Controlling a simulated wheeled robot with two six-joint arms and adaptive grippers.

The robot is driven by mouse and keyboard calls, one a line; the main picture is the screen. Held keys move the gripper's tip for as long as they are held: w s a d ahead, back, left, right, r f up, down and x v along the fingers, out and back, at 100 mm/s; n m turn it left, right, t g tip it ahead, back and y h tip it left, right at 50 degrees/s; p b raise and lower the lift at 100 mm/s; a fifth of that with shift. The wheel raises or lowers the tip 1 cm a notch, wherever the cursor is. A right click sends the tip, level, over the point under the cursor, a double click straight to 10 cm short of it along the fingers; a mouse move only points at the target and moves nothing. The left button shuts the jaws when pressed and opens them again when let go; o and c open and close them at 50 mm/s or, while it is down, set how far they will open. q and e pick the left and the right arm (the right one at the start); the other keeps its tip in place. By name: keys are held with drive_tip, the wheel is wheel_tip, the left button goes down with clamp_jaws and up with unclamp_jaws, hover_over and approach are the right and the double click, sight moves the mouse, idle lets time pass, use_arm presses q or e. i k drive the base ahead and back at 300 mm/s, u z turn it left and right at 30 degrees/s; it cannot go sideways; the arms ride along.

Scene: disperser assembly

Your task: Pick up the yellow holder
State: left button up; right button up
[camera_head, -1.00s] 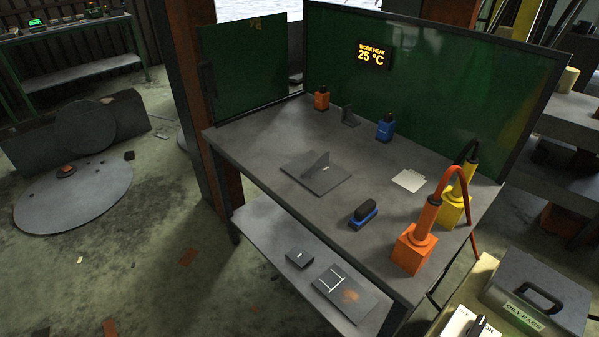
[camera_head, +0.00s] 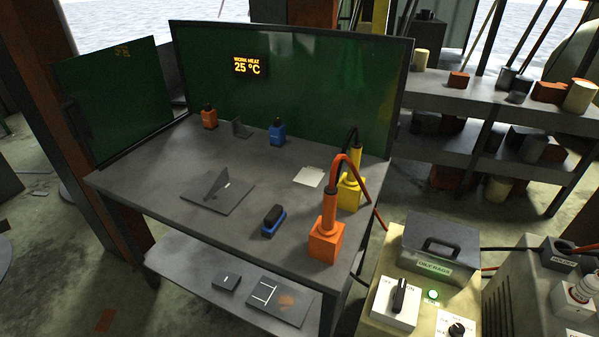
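The orange holder and the red cable partly cover the yellow one. Neither of my grippers is in view.
On the bench are a blue-and-black brush (camera_head: 273,220), a grey plate with an upright fin (camera_head: 218,195), a white sheet (camera_head: 309,176), and small orange (camera_head: 209,117) and blue (camera_head: 277,132) bottles. A machine with a knob (camera_head: 398,297) and an oily-rags box (camera_head: 440,245) stands at the right.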

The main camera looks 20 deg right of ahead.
sight(350, 181)
drive_tip(key=k, duration=0.5)
drive_tip(key=z, duration=0.8)
drive_tip(key=i, duration=0.8)
drive_tip(key=u, duration=1.2)
